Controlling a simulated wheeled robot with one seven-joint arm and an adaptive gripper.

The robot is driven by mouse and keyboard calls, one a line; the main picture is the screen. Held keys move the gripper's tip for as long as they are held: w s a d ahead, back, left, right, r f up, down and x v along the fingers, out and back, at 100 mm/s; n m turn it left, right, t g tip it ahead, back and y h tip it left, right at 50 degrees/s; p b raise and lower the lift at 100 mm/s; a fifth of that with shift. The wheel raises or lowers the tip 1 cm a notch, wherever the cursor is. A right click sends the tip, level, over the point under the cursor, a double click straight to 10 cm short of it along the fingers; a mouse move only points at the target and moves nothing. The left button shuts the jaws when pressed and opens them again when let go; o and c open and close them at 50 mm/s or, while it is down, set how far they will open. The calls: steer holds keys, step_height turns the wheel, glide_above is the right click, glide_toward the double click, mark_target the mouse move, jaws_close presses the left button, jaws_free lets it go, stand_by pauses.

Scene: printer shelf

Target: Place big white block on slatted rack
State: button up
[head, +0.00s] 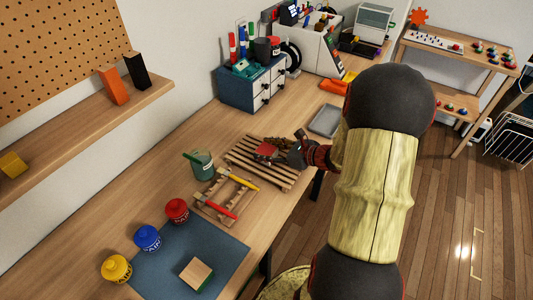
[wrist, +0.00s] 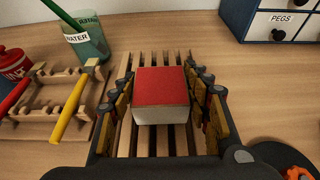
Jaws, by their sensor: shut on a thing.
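A block (wrist: 161,114) with a red top and off-white sides is between the two fingers of my gripper (wrist: 163,88) in the wrist view. My gripper is shut on it. The block (head: 265,150) shows small and red-topped in the head view, partly hidden by my gripper (head: 272,152). The slatted wooden rack (head: 281,179) lies on the bench below the block, and its slats (wrist: 146,62) run under it in the wrist view. Whether the block touches the slats I cannot tell.
A wooden holder (head: 213,206) with yellow- and red-handled tools and a green cup (head: 203,165) stand left of the rack. Paint pots (head: 148,238) and a blue mat (head: 227,257) are nearer. A blue drawer unit (head: 252,88) stands behind, a grey tray (head: 325,120) to the right.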

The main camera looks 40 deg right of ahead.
steer(key=shift+r, duration=0.1)
steer(key=shift+f, duration=0.2)
steer(key=o, duration=1.2)
steer(key=shift+r, duration=0.1)
